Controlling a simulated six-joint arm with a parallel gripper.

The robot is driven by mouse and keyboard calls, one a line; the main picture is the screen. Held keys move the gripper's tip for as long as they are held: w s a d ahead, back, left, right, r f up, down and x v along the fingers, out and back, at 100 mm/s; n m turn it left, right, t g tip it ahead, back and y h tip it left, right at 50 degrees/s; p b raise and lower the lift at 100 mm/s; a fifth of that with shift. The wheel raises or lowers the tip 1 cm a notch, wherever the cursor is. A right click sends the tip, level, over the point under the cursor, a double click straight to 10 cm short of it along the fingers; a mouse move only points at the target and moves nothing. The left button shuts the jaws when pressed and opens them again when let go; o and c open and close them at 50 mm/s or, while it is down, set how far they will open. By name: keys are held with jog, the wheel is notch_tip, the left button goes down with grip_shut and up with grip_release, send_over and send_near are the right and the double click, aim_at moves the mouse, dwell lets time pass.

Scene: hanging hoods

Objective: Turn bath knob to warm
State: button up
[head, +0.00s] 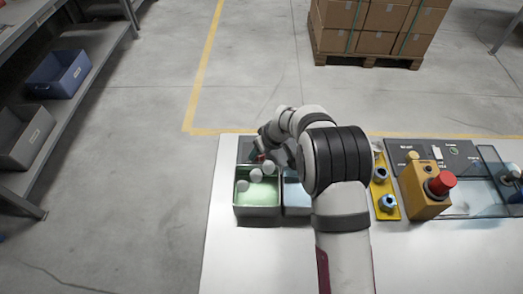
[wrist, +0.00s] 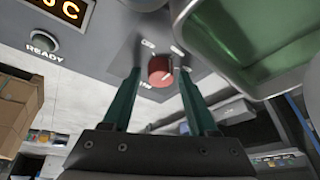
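The bath knob (wrist: 160,68) is a red round knob on a grey panel in the wrist view. A pale pointer mark shows toward its right side. Small white labels surround it, too blurred to read for certain. My gripper (wrist: 159,76) is open, with one dark green finger on each side of the knob and a visible gap to it on both sides. I cannot tell how far the fingertips are from the panel.
White balls (head: 256,175) are at the green bath. A second bath (head: 297,198) with pale blue content stands beside it. A yellow box with a red button (head: 441,183) and a yellow plate with blue knobs (head: 387,203) are to the right. A READY lamp (wrist: 43,40) sits on the panel.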

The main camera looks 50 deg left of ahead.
jog(key=shift+o, duration=0.6)
jog(key=v, duration=1.5)
jog(key=shift+r, duration=0.35)
jog(key=shift+d, duration=0.1)
jog(key=d+r+m+h, duration=0.1)
jog(key=d+r+m, duration=0.2)
jog(key=d, duration=0.4)
jog(key=d+r+m, duration=0.2)
jog(key=d+m, duration=0.1)
jog(key=d, duration=0.5)
jog(key=s+d+r+m+h, duration=0.1)
jog(key=s+d+m, duration=0.25)
jog(key=d, duration=0.35)
jog(key=s+d+r+m, duration=0.2)
jog(key=s+d+m, duration=0.15)
jog(key=d, duration=0.35)
jog(key=s+d+f+m, duration=0.2)
jog(key=s+d+m, duration=0.5)
jog(key=s, duration=0.3)
jog(key=shift+s+d+f+m+g+h, duration=0.2)
jog(key=shift+d+f+m+g+h, duration=0.15)
jog(key=shift+m, duration=0.25)
